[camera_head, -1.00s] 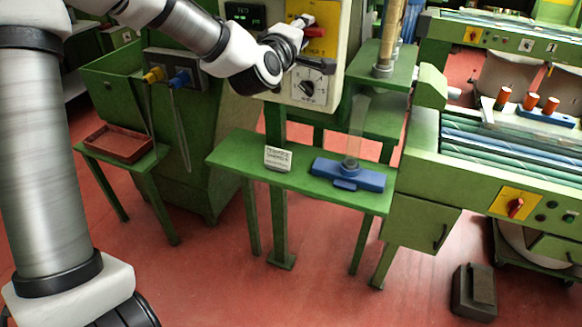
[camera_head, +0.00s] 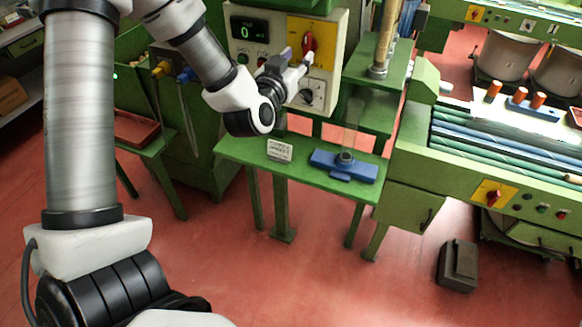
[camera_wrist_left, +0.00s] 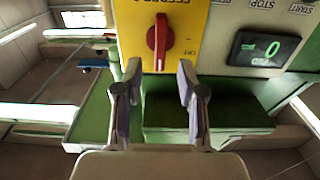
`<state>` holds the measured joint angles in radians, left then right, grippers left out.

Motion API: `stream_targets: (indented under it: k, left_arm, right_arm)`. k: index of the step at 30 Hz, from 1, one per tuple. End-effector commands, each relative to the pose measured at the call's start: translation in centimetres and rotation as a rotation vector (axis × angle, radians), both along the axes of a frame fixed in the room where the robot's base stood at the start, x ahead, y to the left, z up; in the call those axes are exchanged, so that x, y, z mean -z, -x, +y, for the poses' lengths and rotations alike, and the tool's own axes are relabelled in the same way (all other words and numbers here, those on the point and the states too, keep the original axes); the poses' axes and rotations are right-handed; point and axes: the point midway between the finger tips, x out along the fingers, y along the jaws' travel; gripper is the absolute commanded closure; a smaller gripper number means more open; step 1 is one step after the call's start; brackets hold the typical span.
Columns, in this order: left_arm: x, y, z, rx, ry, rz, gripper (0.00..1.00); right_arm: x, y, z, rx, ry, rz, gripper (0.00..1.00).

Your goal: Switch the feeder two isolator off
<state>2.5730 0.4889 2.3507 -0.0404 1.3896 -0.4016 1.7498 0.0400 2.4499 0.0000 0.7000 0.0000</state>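The isolator is a red rotary knob (camera_head: 308,43) on a yellow plate (camera_head: 325,52) of the grey control panel. In the left wrist view the knob (camera_wrist_left: 160,42) has its handle upright along the picture; the lettering is inverted and partly cut off, so I cannot read the feeder number. My left gripper (camera_head: 296,66) is in front of the panel, low beside the knob. In the left wrist view its fingers (camera_wrist_left: 158,100) are spread and empty, with the knob beyond and between them, apart from both. My right gripper is not in view.
The panel's green display (camera_head: 248,29) reads 0, and a dial (camera_head: 314,92) sits below the plate. A green bench (camera_head: 235,150) below holds a small sign (camera_head: 279,150) and a blue fixture (camera_head: 360,170). Another red isolator (camera_head: 493,195) is on the right machine.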

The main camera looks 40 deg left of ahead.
Motion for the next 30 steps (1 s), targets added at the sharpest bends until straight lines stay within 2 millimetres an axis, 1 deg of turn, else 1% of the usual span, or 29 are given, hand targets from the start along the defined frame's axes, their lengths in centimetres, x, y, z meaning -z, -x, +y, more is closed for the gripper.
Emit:
stream_targets:
  k: [1, 3, 4, 7, 16, 23, 30]
  left_arm:
    - [0.5, 1.2, -0.3, 0.0, 0.003, -0.002, 0.6]
    - [0.6, 2.5, -0.7, 0.003, 0.003, 0.003, 0.6]
    - [1.4, 2.3, -0.9, 0.01, 0.002, 0.027, 0.6]
    - [3.7, 2.2, -1.6, 0.029, 0.009, 0.084, 0.6]
    - [10.6, 2.8, -3.4, 0.079, 0.035, 0.253, 0.6]
    - [15.8, 3.9, -4.8, 0.11, 0.055, 0.384, 0.6]
    - [21.2, 5.5, -6.1, 0.137, 0.079, 0.521, 0.6]
  right_arm:
    - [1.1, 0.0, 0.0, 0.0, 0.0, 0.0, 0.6]
    - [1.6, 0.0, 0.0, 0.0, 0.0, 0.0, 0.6]
    - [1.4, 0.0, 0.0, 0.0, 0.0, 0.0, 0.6]
    - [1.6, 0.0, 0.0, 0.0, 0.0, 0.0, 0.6]
    - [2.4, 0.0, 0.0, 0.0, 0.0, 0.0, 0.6]
    - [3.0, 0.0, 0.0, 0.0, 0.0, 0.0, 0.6]
    - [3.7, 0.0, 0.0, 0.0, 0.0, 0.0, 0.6]
